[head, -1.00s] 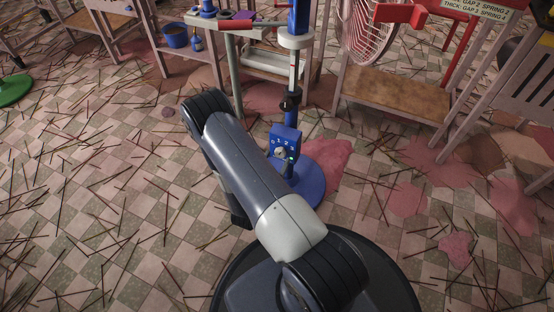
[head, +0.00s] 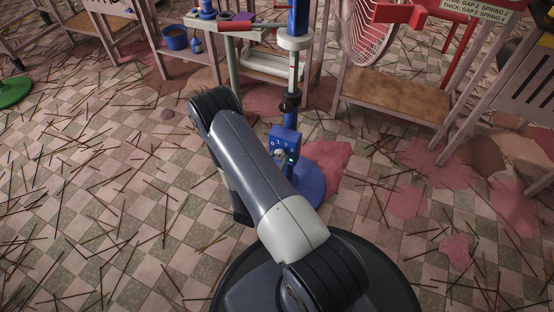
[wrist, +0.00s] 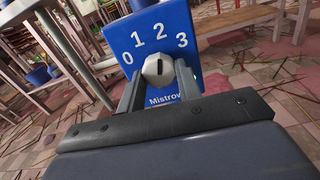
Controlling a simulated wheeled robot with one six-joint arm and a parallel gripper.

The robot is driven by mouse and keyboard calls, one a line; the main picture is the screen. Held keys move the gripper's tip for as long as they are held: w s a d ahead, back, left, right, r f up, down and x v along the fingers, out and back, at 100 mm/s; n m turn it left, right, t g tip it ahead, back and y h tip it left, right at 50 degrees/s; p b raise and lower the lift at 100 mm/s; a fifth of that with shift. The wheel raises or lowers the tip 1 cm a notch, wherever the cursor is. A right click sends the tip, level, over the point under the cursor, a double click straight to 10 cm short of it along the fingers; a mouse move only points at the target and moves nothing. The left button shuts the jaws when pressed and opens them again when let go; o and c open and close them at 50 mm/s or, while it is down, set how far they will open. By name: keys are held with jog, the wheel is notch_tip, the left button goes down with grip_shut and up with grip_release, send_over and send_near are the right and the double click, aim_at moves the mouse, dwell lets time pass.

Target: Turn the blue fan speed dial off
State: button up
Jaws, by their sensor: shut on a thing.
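The blue fan control box (head: 288,137) stands on the fan's blue pole above a round blue base (head: 312,186). In the wrist view the box (wrist: 122,38) fills the upper middle, with white numbers 0, 1, 2 and 3 in an arc. Its pale, faceted dial (wrist: 158,70) has a dark mark that stands nearly upright, roughly toward the 2. My gripper (wrist: 159,74) has one finger on each side of the dial and is shut on it.
Thin sticks and pink stains cover the tiled floor. Open floor lies to the left.

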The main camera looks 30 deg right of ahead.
jog(key=shift+c, duration=0.5)
jog(key=shift+n, duration=0.3)
jog(key=n, duration=0.3)
jog(key=n+p, duration=0.1)
jog(key=n, duration=0.7)
jog(key=shift+s+d+r+n+p, duration=0.1)
jog(key=shift+n+p, duration=0.2)
jog(key=shift+n, duration=1.9)
jog(key=o, duration=1)
